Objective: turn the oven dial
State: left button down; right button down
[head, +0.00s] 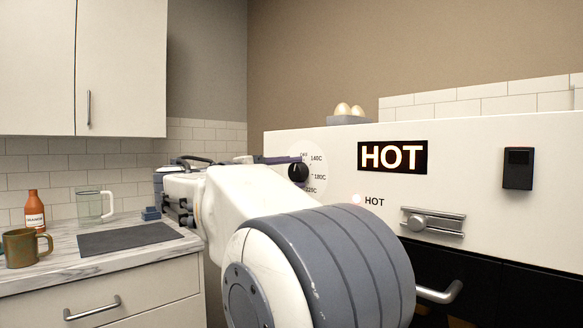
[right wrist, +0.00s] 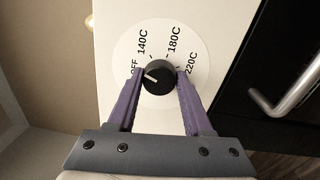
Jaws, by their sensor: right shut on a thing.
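The oven dial (right wrist: 159,77) is a round black knob on a white disc marked OFF, 140C, 180C and 220C. In the right wrist view its white pointer line lies on the left side, towards the OFF mark. My right gripper (right wrist: 160,71) is shut on the dial, with one purple finger on each side. In the head view the dial (head: 298,173) shows on the white oven panel (head: 330,150), with my right arm reaching to it and hiding part of the gripper. My left gripper is not in view.
A lit HOT sign (head: 393,156), a glowing lamp (head: 356,199) and a sliding latch (head: 433,222) are on the panel. An oven handle (head: 439,292) sticks out below. Left, a counter (head: 190,245) holds mugs, a bottle (head: 34,210) and a dark mat (head: 127,238).

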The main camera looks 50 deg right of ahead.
jog(key=shift+n+p, duration=1)
jog(key=shift+n, duration=1)
jog(key=shift+c, duration=1.5)
grip_release()
jog(key=shift+a, duration=0.15)
jog(key=w+a, duration=0.1)
jog(key=a, duration=0.9)
jog(key=shift+f, duration=0.3)
jog(key=shift+a, duration=0.1)
